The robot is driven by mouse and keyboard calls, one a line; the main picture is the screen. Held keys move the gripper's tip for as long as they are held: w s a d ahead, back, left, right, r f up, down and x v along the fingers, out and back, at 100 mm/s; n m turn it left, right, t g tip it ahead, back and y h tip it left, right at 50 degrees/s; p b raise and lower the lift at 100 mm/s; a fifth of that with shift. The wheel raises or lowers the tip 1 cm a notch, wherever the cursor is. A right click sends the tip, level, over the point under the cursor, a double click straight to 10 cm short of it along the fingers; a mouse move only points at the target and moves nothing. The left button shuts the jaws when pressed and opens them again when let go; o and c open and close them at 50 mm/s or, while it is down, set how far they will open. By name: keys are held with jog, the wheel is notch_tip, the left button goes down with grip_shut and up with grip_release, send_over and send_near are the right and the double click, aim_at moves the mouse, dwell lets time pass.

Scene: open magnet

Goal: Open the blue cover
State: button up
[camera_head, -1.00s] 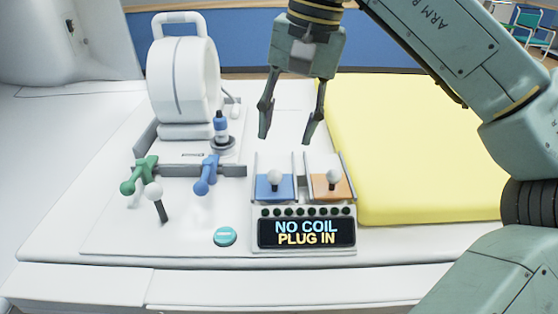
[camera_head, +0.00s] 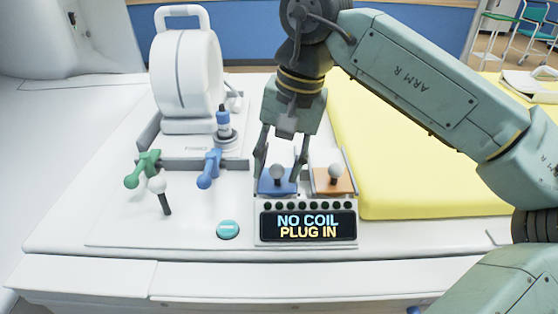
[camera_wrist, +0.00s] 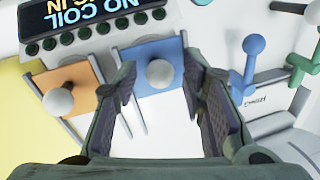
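The blue cover (camera_head: 268,187) is a flat panel with a round grey-white knob (camera_head: 277,172), set between thin rails behind the display. It looks shut. In the wrist view the blue cover (camera_wrist: 147,52) and its knob (camera_wrist: 160,73) lie ahead, between my two fingers. My gripper (camera_head: 279,178) is open, pointing down, with its fingers on either side of the knob in the head view. I cannot tell whether the fingers touch the cover or rails.
An orange cover (camera_head: 334,181) with its own knob sits just right of the blue one. The display (camera_head: 307,226) reads "NO COIL PLUG IN". A yellow pad (camera_head: 410,160) lies right.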

grip_shut()
dwell(0.6)
